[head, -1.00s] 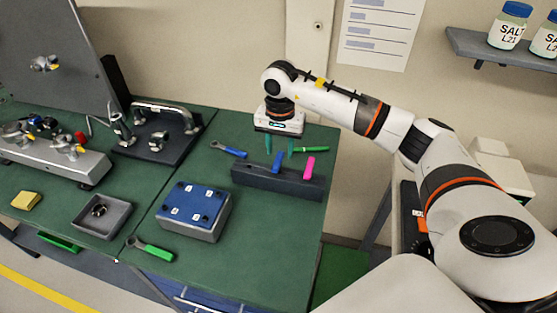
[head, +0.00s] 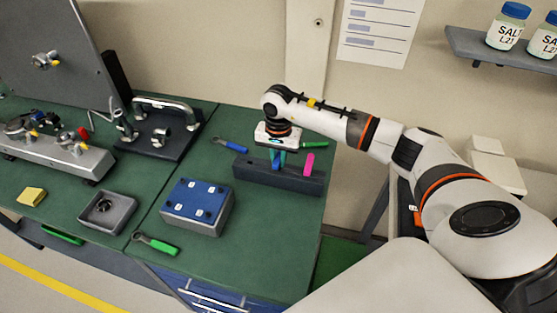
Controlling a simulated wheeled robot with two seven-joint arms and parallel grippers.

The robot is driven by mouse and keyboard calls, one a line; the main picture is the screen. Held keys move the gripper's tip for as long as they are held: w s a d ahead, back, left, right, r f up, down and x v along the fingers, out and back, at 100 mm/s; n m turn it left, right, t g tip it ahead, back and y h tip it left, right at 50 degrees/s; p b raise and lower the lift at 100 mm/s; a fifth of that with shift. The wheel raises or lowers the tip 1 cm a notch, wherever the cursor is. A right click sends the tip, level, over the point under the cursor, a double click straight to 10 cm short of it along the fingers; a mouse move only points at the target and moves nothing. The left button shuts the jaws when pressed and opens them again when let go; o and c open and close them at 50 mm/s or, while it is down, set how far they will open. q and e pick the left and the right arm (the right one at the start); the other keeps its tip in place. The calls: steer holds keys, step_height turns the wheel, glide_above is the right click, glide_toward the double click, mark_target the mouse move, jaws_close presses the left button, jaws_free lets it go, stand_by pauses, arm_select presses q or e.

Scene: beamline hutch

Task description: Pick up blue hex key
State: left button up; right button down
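The blue hex key (head: 276,163) stands upright in the dark holder block (head: 252,175) on the green bench, its handle partly hidden by my gripper. A pink-handled key (head: 308,165) stands in the same block, to its right. My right gripper (head: 278,157) points down over the block, with its teal fingers at the blue handle, one on each side. The gap between fingers and handle is too small to judge, so I cannot tell whether they grip it. My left gripper is out of view.
A blue-topped box (head: 200,200) stands left of the block. A blue-handled tool (head: 229,145) and a green-handled tool (head: 319,142) lie behind it. A grey tray (head: 107,209) and a green-handled wrench (head: 156,244) lie farther left. The bench front right is clear.

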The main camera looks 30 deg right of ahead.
steer(key=shift+r, duration=0.1)
steer(key=shift+w+r, duration=0.1)
steer(key=shift+r, duration=0.2)
step_height(320, 180, up, 8)
steer(key=b, duration=0.3)
steer(key=shift+r+b, duration=0.25)
steer(key=shift+b, duration=0.05)
steer(key=shift+r, duration=0.4)
steer(key=shift+r, duration=0.1)
